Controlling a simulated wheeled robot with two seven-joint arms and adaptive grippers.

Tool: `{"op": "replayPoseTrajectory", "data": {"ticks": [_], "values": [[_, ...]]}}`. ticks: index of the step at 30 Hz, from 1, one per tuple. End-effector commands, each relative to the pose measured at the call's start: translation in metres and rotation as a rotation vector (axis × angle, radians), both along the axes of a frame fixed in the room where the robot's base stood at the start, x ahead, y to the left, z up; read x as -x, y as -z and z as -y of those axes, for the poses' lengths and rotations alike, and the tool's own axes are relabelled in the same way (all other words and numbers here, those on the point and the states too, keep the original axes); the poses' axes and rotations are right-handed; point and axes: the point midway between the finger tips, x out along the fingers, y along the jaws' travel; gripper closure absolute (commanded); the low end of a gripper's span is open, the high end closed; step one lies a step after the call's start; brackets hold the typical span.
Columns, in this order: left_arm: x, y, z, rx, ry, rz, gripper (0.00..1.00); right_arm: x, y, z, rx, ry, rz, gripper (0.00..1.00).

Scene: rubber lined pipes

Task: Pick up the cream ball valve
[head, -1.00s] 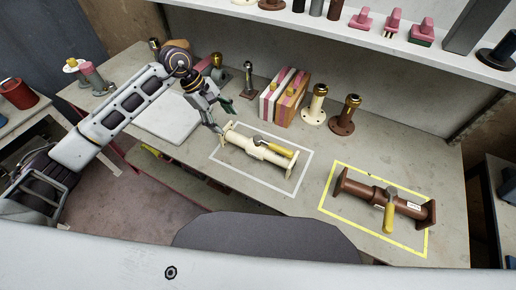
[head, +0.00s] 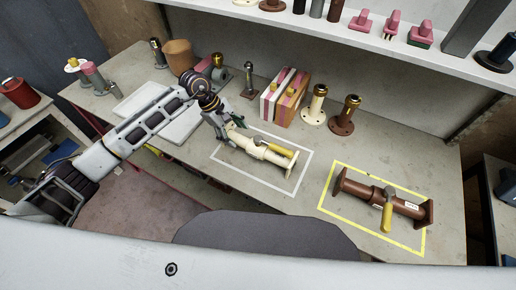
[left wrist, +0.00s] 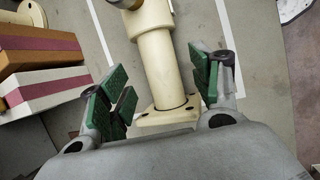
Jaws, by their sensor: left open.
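The cream ball valve (head: 262,150) lies on the bench inside a white outlined rectangle, with a yellow handle on top. In the left wrist view its pipe and end flange (left wrist: 158,70) lie between the green-padded fingers. My left gripper (head: 238,135) is at the valve's left end, its fingers spread. In the left wrist view the left gripper (left wrist: 160,85) is open, with a gap between each finger and the pipe. The arm hides part of the valve's left end in the head view. My right gripper is not in view.
A brown valve (head: 382,198) lies inside a yellow outlined rectangle (head: 340,222) to the right. Striped blocks (head: 284,95) stand behind the cream valve, beside upright cream (head: 315,105) and brown (head: 345,115) flanged pipes. A shelf (head: 370,38) runs above the back.

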Motion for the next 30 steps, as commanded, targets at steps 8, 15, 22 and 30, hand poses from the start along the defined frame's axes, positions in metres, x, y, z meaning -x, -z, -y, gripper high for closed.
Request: {"op": "replayPoseTrajectory", "data": {"ticks": [8, 15, 22, 30], "values": [[0.002, 0.009, 0.008, 0.001, 0.002, -0.002, 0.36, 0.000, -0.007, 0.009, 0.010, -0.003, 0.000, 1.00], [0.004, 0.031, 0.021, 0.001, 0.000, -0.003, 0.36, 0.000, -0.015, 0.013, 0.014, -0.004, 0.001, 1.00], [0.003, 0.044, 0.026, 0.000, 0.001, 0.001, 0.36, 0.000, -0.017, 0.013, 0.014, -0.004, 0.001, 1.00], [0.003, 0.045, 0.026, 0.000, 0.000, 0.000, 0.36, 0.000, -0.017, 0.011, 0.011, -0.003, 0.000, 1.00]]}}
